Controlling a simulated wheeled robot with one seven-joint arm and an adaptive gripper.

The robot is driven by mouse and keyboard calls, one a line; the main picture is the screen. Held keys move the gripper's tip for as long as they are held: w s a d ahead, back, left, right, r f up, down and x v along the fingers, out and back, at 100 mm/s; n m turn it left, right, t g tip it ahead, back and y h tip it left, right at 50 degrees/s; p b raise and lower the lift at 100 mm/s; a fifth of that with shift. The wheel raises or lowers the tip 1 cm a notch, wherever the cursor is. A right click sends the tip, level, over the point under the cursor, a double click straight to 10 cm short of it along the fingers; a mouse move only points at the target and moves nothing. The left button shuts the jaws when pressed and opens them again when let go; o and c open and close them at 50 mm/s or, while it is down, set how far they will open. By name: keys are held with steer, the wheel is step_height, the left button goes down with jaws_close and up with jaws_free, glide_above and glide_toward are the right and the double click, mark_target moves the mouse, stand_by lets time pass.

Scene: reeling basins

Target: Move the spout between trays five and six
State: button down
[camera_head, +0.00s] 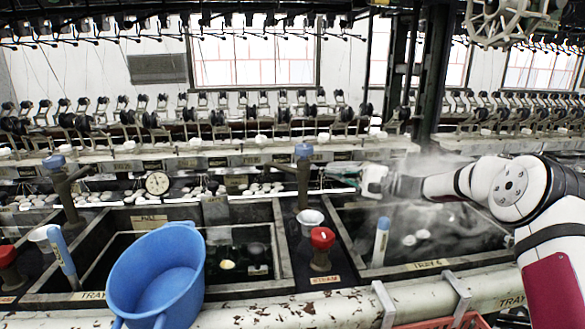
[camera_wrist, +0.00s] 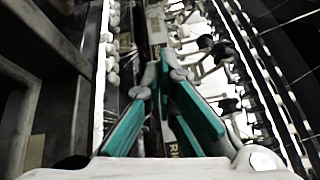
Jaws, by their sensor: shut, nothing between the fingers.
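A brown spout post with a blue cap (camera_head: 303,178) stands upright on the divider between two trays, with a short arm reaching left. The right-hand tray (camera_head: 375,273) has a label whose number is hard to read. My gripper (camera_head: 360,180) is to the right of the spout post, over the back of the right-hand tray, pointing left and apart from the post. In the wrist view my gripper (camera_wrist: 163,78) shows teal finger pads, shut and empty. A second spout with a blue cap (camera_head: 62,185) stands at the far left.
A blue basin (camera_head: 155,280) stands at the front left. A red-knobbed steam valve (camera_head: 322,245) and a white cup (camera_head: 310,220) sit near the spout's foot. A blue-topped white stick (camera_head: 380,242) stands in the right tray. Steam drifts over this tray.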

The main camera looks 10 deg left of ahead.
steer(key=x, duration=0.3)
steer(key=s+b+x, duration=0.1)
steer(key=x, duration=0.6)
steer(key=shift+s+a+r+b, duration=0.15)
steer(key=shift+a+r+b, duration=0.1)
steer(key=shift+a+b, duration=0.15)
steer(key=shift+s+a+r, duration=0.1)
steer(key=shift+s+a, duration=0.2)
steer(key=shift+s, duration=0.25)
steer(key=shift+s+a+r, duration=0.1)
steer(key=shift+s+a, duration=0.2)
steer(key=shift+s, duration=0.25)
